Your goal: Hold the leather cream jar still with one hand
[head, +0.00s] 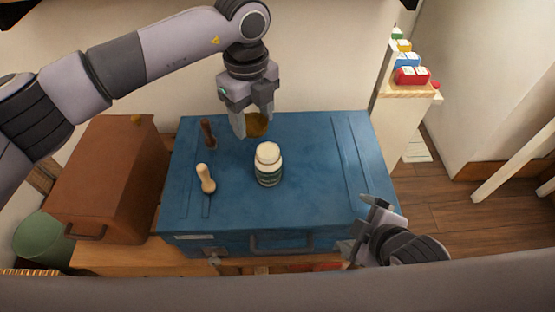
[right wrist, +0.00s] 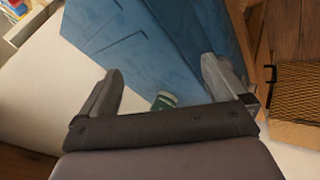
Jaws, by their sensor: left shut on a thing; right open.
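The leather cream jar (head: 268,165), a white jar with a pale lid and a green label, stands upright on the blue chest (head: 315,135). Part of a green and white thing, apparently the jar (right wrist: 163,102), shows between the fingers in the right wrist view. My left gripper (head: 253,128) is shut on a golden-brown thing (head: 257,125), just behind the jar and apart from it; what the thing is I cannot tell. My right gripper (head: 357,225) is open and empty at the chest's front right corner, apart from the jar; its fingers also show in the right wrist view (right wrist: 160,88).
A dark-handled tool (head: 208,133) and a pale wooden-handled tool (head: 205,179) are on the chest left of the jar. Shelves with colored boxes (head: 411,76) are at right. The chest's right side is clear.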

